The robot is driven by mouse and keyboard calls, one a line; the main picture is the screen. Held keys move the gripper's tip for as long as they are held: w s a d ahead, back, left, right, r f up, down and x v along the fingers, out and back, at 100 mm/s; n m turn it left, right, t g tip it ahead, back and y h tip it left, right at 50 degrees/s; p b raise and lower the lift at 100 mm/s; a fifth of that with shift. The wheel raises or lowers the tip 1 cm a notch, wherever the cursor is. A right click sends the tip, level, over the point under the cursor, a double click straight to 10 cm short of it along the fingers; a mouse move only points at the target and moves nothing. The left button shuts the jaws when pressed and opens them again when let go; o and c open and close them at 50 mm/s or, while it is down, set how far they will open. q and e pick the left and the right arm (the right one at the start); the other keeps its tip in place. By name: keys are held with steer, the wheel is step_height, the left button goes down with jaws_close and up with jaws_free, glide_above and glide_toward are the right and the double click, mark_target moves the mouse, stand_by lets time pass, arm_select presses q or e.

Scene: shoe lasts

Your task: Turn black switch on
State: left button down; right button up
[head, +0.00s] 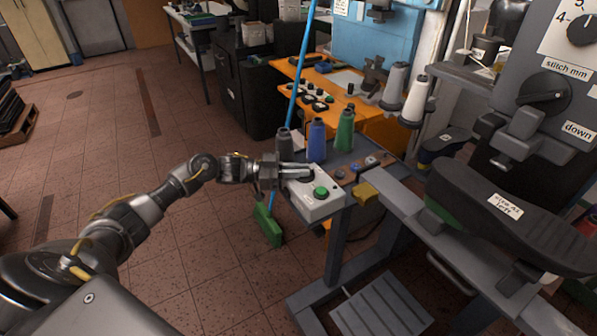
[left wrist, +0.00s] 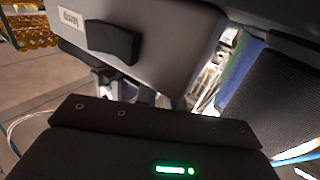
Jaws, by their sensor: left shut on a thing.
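A pale grey control box (head: 322,208) with a green button (head: 320,192) stands on the near end of the bench in the head view. The black switch (head: 306,180) is on its top, behind the green button and mostly covered by my fingers. My left gripper (head: 300,172) reaches in from the left over the box, shut on the switch. The contact itself is hidden. The left wrist view shows a grey surface with a black block (left wrist: 113,41) beside a white label reading "lamp" (left wrist: 69,18). My right gripper is not in view.
Grey, blue and green thread spools (head: 345,128) stand just behind the box. A blue pole (head: 302,60) with a green broom head (head: 268,226) stands beside it. The grey machine (head: 520,130) fills the right side. Open tiled floor lies at left.

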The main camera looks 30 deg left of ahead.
arm_select(q)
steer(key=shift+r, duration=0.1)
steer(key=c, duration=1.5)
jaws_free()
steer(key=shift+a, duration=0.15)
steer(key=shift+s+a, duration=0.15)
steer(key=shift+a, duration=0.1)
steer(key=b+v, duration=0.2)
steer(key=v, duration=0.8)
steer(key=shift+b, duration=0.3)
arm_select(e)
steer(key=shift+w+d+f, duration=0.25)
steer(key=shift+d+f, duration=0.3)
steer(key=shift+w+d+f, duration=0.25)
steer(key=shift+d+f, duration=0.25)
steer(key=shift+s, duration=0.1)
